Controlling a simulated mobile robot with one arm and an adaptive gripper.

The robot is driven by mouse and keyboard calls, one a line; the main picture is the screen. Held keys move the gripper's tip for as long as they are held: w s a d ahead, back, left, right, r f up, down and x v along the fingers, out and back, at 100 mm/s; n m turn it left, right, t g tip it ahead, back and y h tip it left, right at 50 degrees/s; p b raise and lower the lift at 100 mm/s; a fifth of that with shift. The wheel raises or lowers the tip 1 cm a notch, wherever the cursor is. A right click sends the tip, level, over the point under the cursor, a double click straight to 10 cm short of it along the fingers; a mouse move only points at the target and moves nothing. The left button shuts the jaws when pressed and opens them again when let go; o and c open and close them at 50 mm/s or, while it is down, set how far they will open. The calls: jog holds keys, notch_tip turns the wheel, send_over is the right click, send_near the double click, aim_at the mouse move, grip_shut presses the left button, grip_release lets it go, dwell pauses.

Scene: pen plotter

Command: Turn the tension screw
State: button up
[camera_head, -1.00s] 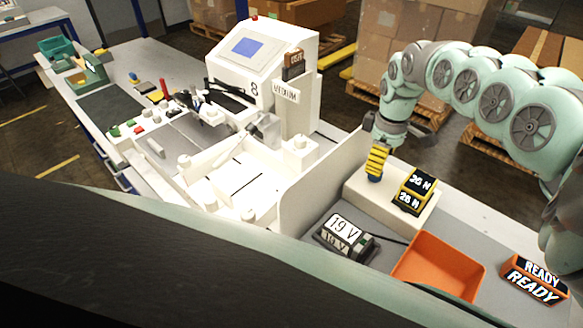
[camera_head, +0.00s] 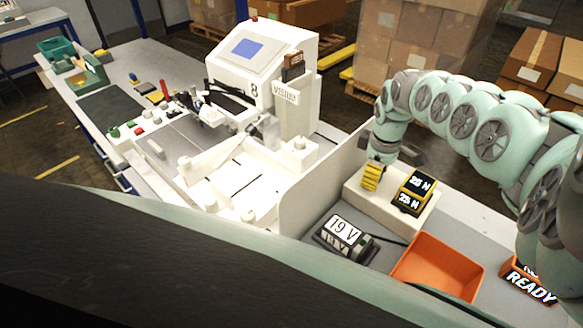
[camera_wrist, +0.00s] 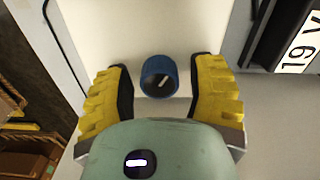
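The tension screw shows in the wrist view as a blue round knob (camera_wrist: 160,77) with a white mark on its dark top. It stands between the two yellow fingers of my gripper (camera_wrist: 160,84). A gap shows on each side of the knob, so my gripper is open around it and not touching it. In the head view my gripper (camera_head: 371,178) is low over the left part of the white block (camera_head: 376,205), and its fingers hide the knob. A black and yellow newton display (camera_head: 415,191) sits on the same block, right of my gripper.
A display reading 19 V (camera_head: 344,237) stands in front of the block. An orange tray (camera_head: 437,267) and a READY sign (camera_head: 530,285) lie to the right. A light upright panel (camera_head: 318,188) separates the block from the white plotter machine (camera_head: 262,68).

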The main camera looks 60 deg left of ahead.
grip_shut()
jog(key=shift+m, duration=0.4)
jog(key=m, duration=0.2)
jog(key=shift+m, duration=0.4)
jog(key=m, duration=0.4)
jog(key=shift+m+b, duration=0.3)
jog(key=m, duration=0.5)
jog(key=shift+f, duration=0.1)
jog(key=shift+m+b, duration=0.35)
jog(key=shift+m, duration=0.85)
